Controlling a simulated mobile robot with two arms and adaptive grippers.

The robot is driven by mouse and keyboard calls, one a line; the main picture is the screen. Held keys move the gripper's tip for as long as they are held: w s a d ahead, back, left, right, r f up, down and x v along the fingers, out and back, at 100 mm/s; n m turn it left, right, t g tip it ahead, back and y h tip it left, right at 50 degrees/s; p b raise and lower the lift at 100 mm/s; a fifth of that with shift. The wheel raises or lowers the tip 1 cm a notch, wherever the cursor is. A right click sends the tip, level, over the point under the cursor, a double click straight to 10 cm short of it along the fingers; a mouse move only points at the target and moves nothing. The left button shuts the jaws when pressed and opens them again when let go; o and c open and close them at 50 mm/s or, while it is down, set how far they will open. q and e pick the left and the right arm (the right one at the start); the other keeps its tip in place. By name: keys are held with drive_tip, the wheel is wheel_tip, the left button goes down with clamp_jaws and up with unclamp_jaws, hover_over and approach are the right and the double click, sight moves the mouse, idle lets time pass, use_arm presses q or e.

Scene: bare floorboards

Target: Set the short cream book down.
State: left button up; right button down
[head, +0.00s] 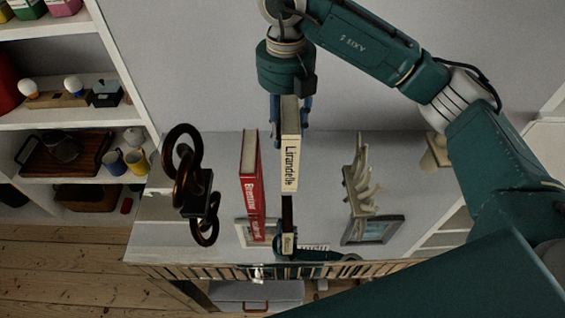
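The cream book (290,150), its spine lettered in dark print, is upright above or on the grey cabinet top (225,160). My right gripper (290,118), whose arm comes in from the right, points down with a blue finger on each side of the book's upper end and is shut on it. I cannot tell whether the book's lower edge touches the surface. A red book (252,185) stands upright to its left, with a gap between them. My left gripper is not in view.
A dark ring sculpture (195,185) stands at the left. A pale, branching ornament (361,180) and a picture frame (373,230) are at the right. A dark narrow thing (288,215) shows just in front of the cream book. White shelves (70,122) stand left.

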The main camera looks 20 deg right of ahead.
wheel_tip(320, 180, down, 7)
drive_tip(key=shift+a+f+p, duration=0.1)
drive_tip(key=shift+a+p, duration=0.05)
drive_tip(key=shift+p, duration=0.6)
wheel_tip(320, 180, down, 4)
drive_tip(key=shift+f+p, duration=0.2)
drive_tip(key=shift+p, duration=0.4)
drive_tip(key=shift+f, duration=0.25)
drive_tip(key=c, duration=1)
unclamp_jaws()
drive_tip(key=shift+c, duration=0.2)
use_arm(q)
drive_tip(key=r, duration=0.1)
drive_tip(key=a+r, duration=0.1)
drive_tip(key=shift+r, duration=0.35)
